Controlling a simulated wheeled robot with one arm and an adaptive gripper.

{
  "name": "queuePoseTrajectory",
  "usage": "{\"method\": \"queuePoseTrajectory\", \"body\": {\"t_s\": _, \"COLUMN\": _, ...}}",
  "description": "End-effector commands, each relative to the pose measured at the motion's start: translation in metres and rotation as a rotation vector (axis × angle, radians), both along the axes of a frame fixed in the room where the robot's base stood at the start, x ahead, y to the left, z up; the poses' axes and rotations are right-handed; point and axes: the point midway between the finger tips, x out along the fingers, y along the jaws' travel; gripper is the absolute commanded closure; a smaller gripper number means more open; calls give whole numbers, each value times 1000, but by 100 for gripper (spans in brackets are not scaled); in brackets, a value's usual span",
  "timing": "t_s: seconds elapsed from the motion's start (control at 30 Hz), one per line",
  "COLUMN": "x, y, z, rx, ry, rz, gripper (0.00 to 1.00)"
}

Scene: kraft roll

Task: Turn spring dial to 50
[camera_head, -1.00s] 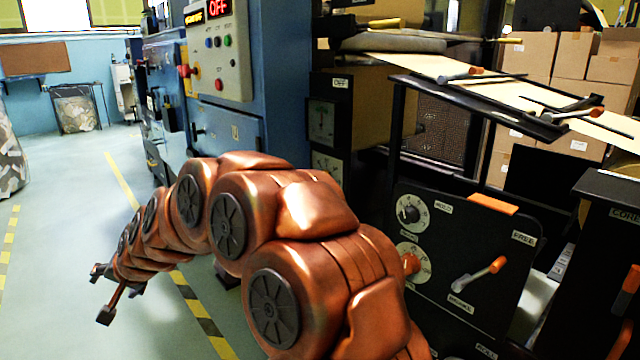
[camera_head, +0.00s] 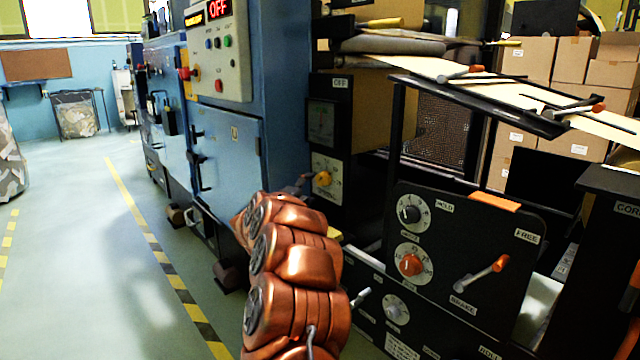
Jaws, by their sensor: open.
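I cannot read a spring label on any dial. A dial with a yellow knob (camera_head: 323,179) is on a dark cabinet, just past the bend of my copper arm. On the black panel (camera_head: 465,235) are a dial with a black knob (camera_head: 410,213) and, below it, a dial with an orange knob (camera_head: 411,264). A dial with a grey knob (camera_head: 393,310) sits on the lower panel. The dial numbers are too small to read. My gripper does not show; my arm bends away near the cabinet and hides its far end.
A lever with an orange grip (camera_head: 482,273), by a BRAKE label, sticks out of the black panel. A brown paper web (camera_head: 490,82) runs above. A blue machine (camera_head: 232,140) stands left of the cabinet, with open floor (camera_head: 90,260) further left.

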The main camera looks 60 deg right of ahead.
Motion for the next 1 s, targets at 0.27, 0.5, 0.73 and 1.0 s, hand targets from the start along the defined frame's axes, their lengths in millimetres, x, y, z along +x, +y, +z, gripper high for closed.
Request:
{"method": "queuePoseTrajectory", "body": {"t_s": 0.27, "x": 1, "y": -24, "z": -2, "rx": -2, "ry": 0, "rz": -5, "gripper": 30}}
{"method": "queuePoseTrajectory", "body": {"t_s": 0.5, "x": 5, "y": -49, "z": -2, "rx": -1, "ry": -1, "rz": -3, "gripper": 30}}
{"method": "queuePoseTrajectory", "body": {"t_s": 0.73, "x": 8, "y": -67, "z": -1, "rx": 1, "ry": 0, "rz": 0, "gripper": 30}}
{"method": "queuePoseTrajectory", "body": {"t_s": 1.0, "x": 9, "y": -76, "z": 0, "rx": 0, "ry": 1, "rz": 1, "gripper": 30}}
